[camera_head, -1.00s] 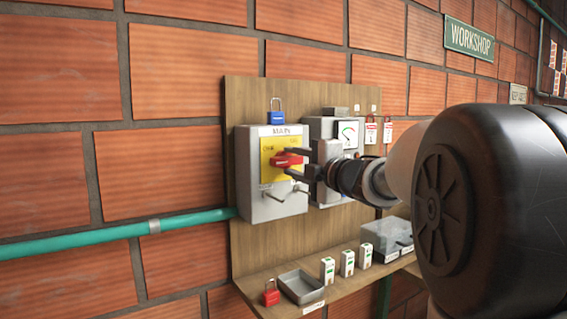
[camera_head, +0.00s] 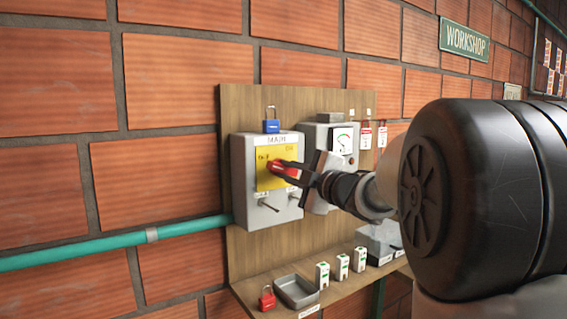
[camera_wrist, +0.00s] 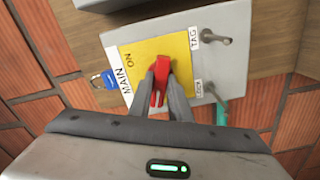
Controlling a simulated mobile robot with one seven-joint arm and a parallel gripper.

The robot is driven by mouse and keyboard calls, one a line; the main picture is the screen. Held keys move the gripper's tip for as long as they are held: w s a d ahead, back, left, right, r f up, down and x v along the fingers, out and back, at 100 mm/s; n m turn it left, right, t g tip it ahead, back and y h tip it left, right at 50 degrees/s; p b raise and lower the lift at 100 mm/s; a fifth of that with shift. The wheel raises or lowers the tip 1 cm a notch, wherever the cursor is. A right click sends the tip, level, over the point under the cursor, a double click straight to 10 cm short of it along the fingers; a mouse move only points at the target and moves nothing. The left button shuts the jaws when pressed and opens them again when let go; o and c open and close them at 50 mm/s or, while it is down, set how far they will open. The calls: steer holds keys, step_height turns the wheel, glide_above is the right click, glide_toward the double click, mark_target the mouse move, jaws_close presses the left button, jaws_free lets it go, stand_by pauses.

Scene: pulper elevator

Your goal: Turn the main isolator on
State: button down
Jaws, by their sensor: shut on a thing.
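The main isolator is a grey box (camera_head: 243,180) labelled MAIN, with a yellow plate (camera_head: 264,181) on its front. A red handle (camera_head: 279,167) sits on the plate, tilted with its right end lower in the head view. An ON mark (camera_wrist: 129,62) shows on the plate in the wrist view; the OFF side is hidden there. My gripper (camera_head: 289,169) is shut on the red handle. In the wrist view my gripper's fingers (camera_wrist: 161,90) lie on either side of the handle (camera_wrist: 160,70). My gripper hides part of the handle and plate.
A blue padlock (camera_head: 271,125) sits above the box. TAG (camera_wrist: 223,41) and LOCK pegs stick out below the plate. A second grey box with a gauge (camera_head: 342,140) is just right. The shelf below holds a red padlock (camera_head: 267,299), a tray (camera_head: 296,306) and small white blocks.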

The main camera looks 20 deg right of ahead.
steer(key=m+p, duration=0.4)
steer(key=m, duration=0.1)
steer(key=m+p, duration=0.2)
steer(key=shift+r, duration=0.25)
steer(key=m+p, duration=0.3)
steer(key=m, duration=0.2)
steer(key=shift+f+m+p, duration=0.15)
steer(key=shift+m+p, duration=0.6)
steer(key=shift+m, duration=0.05)
steer(key=c, duration=1.6)
jaws_free()
steer(key=shift+c, duration=0.2)
steer(key=shift+f, duration=0.1)
steer(key=b+v, duration=0.1)
steer(key=v, duration=1.6)
steer(key=shift+s, duration=0.15)
